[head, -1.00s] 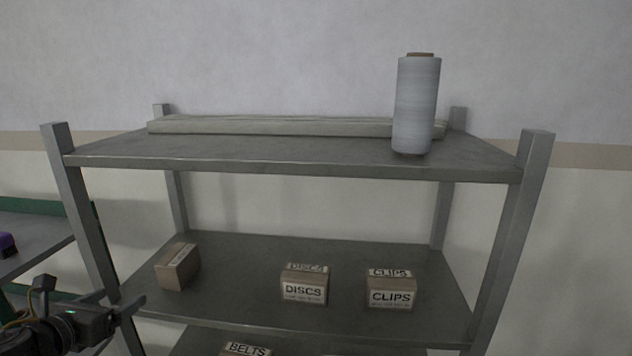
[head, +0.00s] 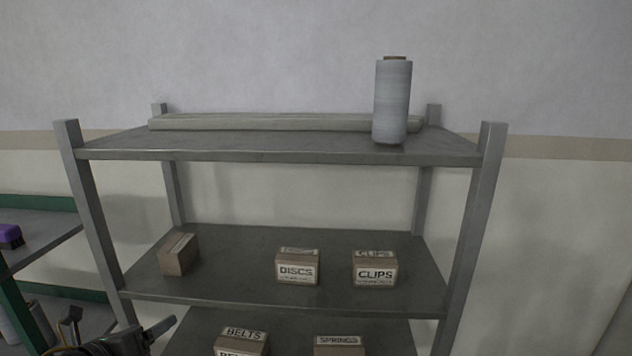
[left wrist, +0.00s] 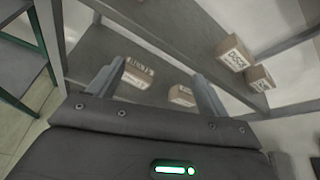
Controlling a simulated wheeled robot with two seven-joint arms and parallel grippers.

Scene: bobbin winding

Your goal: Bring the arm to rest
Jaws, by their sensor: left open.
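My left gripper (head: 158,334) shows at the bottom left of the head view, with most of my arm cut off by the frame's edge. In the left wrist view the two fingers of my left gripper (left wrist: 160,78) stand well apart with nothing between them. Beyond the fingers are the shelves of the grey rack (head: 270,155) and some boxes. My right gripper is in neither view.
The middle shelf holds an unlabelled-looking box (head: 179,255), a DISCS box (head: 297,267) and a CLIPS box (head: 375,269). Below are BELTS (head: 242,340) and SPRINGS (head: 339,346) boxes. A wrapped roll (head: 392,103) stands on top. A green-framed rack (head: 40,206) is at left.

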